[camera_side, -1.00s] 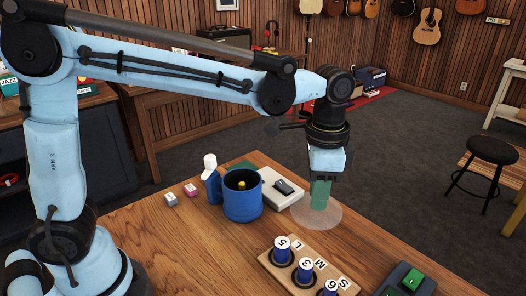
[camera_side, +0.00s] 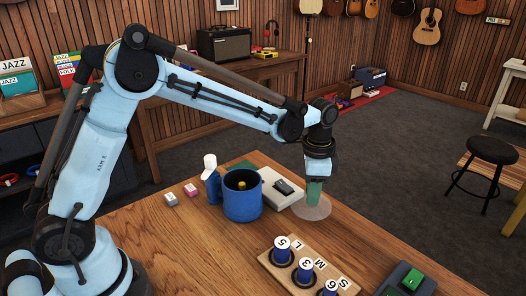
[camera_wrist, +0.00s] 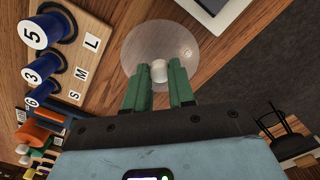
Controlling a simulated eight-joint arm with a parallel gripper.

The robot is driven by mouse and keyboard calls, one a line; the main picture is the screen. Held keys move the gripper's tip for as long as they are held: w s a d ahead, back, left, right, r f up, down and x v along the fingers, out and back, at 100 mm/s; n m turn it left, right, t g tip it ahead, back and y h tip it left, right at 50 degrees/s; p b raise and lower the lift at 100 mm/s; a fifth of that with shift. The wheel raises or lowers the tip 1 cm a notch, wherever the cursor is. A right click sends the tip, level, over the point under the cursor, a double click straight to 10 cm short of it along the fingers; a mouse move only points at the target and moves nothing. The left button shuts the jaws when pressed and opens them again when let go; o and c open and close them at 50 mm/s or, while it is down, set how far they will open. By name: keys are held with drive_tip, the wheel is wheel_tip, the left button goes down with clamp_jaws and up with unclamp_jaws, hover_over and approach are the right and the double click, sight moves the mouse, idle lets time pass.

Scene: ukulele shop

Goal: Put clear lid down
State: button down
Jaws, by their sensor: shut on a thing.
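The clear lid (camera_side: 322,210) is a thin round see-through disc near the table's back right edge. In the wrist view the clear lid (camera_wrist: 160,40) spreads beyond my fingers, with a white knob (camera_wrist: 158,70) at its middle. My gripper (camera_side: 314,194) points down above the lid. Its green fingers (camera_wrist: 158,84) are shut on the white knob. The lid looks roughly level, low over the bare wood. I cannot tell whether it touches the table.
A wooden board (camera_side: 266,256) with numbered blue spools stands in front. A blue mug (camera_side: 242,206) and a pale box with a dark top (camera_side: 278,187) stand to the left of the lid. A dark device with green buttons (camera_side: 405,284) is at front right. Wood at front left is clear.

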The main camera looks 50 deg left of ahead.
drive_tip(key=shift+f, duration=1.75)
drive_tip(key=shift+f, duration=0.15)
drive_tip(key=c, duration=1)
unclamp_jaws()
drive_tip(key=shift+o, duration=0.2)
